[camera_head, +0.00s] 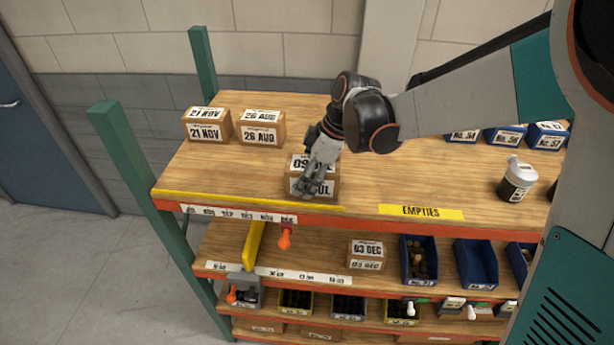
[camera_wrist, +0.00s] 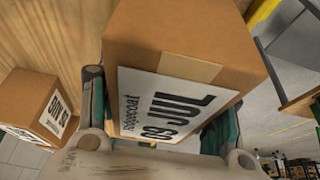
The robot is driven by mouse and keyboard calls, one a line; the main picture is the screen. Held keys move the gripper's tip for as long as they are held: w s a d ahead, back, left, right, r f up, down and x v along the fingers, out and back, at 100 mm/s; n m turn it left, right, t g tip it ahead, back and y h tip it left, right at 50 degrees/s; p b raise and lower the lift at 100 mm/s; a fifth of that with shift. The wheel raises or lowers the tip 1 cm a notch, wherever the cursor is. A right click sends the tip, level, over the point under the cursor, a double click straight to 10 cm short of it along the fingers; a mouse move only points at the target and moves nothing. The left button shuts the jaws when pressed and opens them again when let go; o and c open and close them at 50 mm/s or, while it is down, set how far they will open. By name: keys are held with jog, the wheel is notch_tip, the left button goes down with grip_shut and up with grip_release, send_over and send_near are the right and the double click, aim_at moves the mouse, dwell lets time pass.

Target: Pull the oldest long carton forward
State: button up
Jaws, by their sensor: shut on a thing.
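The long carton marked 09 JUL (camera_head: 293,188) is on the top shelf, close to the yellow strip at the front edge. My gripper (camera_head: 313,184) is shut on this carton and hides part of its label. In the wrist view, the brown 09 JUL carton (camera_wrist: 190,45) sits between the two fingers of my gripper (camera_wrist: 160,115), one on each side. Two more cartons, marked 21 NOV (camera_head: 207,125) and 26 AUG (camera_head: 262,127), stand farther back to the left. The carton's far end and any contact with the shelf are unclear.
The yellow strip (camera_head: 245,200) runs along the front edge, with date labels below. Blue bins (camera_head: 506,136) stand behind. A 03 DEC carton (camera_head: 367,254) is on the shelf below.

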jog(key=o, duration=1.5)
jog(key=shift+o, duration=0.2)
jog(key=v, duration=1.2)
jog(key=shift+s, duration=0.1)
